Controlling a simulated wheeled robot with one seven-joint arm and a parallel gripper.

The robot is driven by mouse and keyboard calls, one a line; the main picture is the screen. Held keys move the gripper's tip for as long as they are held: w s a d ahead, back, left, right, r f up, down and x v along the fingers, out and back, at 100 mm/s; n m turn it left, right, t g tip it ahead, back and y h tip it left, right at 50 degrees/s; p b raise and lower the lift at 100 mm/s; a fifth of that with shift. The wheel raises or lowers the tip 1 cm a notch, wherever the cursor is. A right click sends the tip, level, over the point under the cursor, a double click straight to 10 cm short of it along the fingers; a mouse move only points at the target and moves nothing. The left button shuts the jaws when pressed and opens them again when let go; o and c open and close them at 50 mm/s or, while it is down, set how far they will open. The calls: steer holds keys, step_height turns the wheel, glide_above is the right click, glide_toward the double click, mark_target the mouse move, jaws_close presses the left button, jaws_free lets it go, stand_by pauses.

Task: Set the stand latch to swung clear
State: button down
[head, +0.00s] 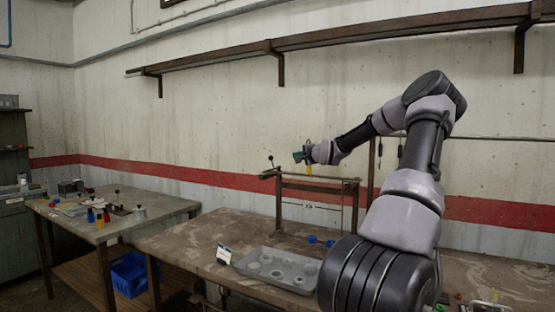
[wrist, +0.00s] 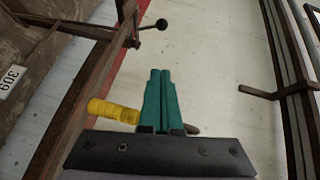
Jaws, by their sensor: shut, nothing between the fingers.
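The stand (head: 315,185) is a brown rail frame on the near table. At its left end is the stand latch (head: 271,160), a thin lever with a black ball knob, standing up from the rail end. In the wrist view the latch knob (wrist: 161,24) shows ahead of the fingers, its stem running left to the brown frame. My gripper (head: 297,156) is above the stand, to the right of the knob and apart from it. Its teal fingers (wrist: 160,72) are shut with nothing between them. A yellow handle (wrist: 112,111) shows left of the fingers.
A grey tray (head: 275,273) and a blue dumbbell-shaped object (head: 320,241) are on the table below. A long wall shelf (head: 350,38) runs above. Space around my gripper looks open.

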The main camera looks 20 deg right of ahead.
steer(key=w, duration=0.3)
steer(key=w+f, duration=0.1)
steer(key=w, duration=0.5)
steer(key=shift+w+a+f, duration=0.2)
steer(key=shift+w+a, duration=0.05)
steer(key=shift+a, duration=0.15)
steer(key=shift+w+a+f, duration=0.15)
steer(key=shift+w+a, duration=0.4)
steer(key=shift+a, duration=0.05)
steer(key=shift+w+a+f, duration=0.15)
steer(key=shift+w+a, duration=0.4)
steer(key=shift+w+a+f, duration=0.1)
steer(key=shift+w+a, duration=0.15)
steer(key=shift+a, duration=0.15)
